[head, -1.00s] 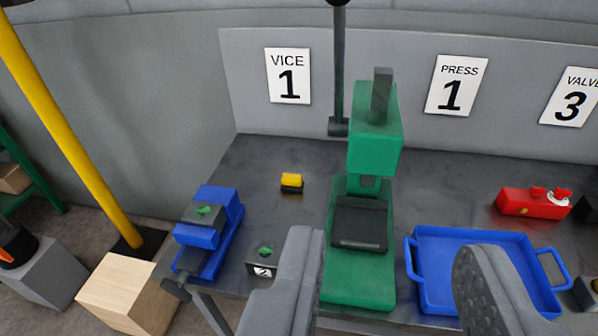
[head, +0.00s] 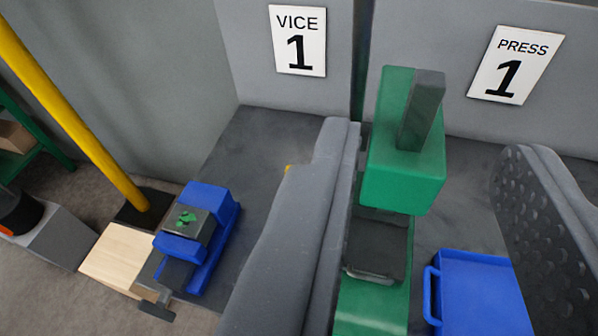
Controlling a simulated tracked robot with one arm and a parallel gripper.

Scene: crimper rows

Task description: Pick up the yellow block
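The yellow block (head: 288,168) is almost wholly hidden behind the left finger of my gripper; only a small yellow sliver shows at the finger's left edge. It lies on the dark bench top between the blue vice and the green press. My gripper (head: 425,150) is open, with its two grey fingers wide apart. The green press shows in the gap between the fingers. Nothing is seen held.
A blue vice (head: 205,231) stands left on the bench, and the green press (head: 403,177) stands upright near the fingers. A blue tray (head: 478,290) is at lower right. A yellow post (head: 75,110) and a wooden box (head: 117,258) are at left. A grey wall (head: 293,85) closes the back.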

